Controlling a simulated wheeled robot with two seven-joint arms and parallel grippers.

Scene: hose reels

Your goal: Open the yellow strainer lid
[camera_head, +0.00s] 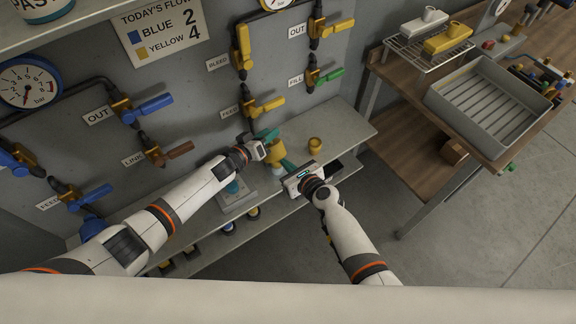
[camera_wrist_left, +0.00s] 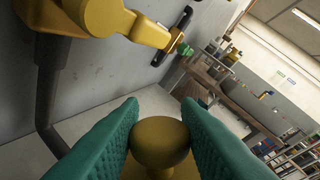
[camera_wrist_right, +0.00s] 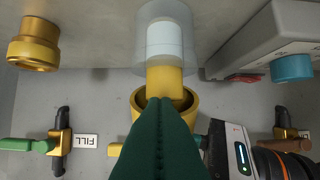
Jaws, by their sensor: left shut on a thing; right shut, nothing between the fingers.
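The yellow strainer (camera_head: 275,152) stands at the shelf below the wall panel, between my two grippers. My left gripper (camera_head: 269,142) is shut on its round yellow lid knob (camera_wrist_left: 160,141), with a green finger on each side. My right gripper (camera_head: 287,166) is shut and empty, close beside the strainer. In the right wrist view its closed fingers (camera_wrist_right: 160,112) overlap a yellow ring (camera_wrist_right: 190,101) of the strainer; I cannot tell whether they touch. A clear cylinder (camera_wrist_right: 165,45) with a white part adjoins the yellow. The fingers hide part of the strainer.
A brass fitting (camera_head: 315,146) stands right of the strainer on the shelf. A grey box (camera_head: 236,197) with a blue cap is at left. Valves with yellow handles (camera_head: 271,101) and a green handle (camera_head: 331,75) hang above. A workbench (camera_head: 425,110) is at right.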

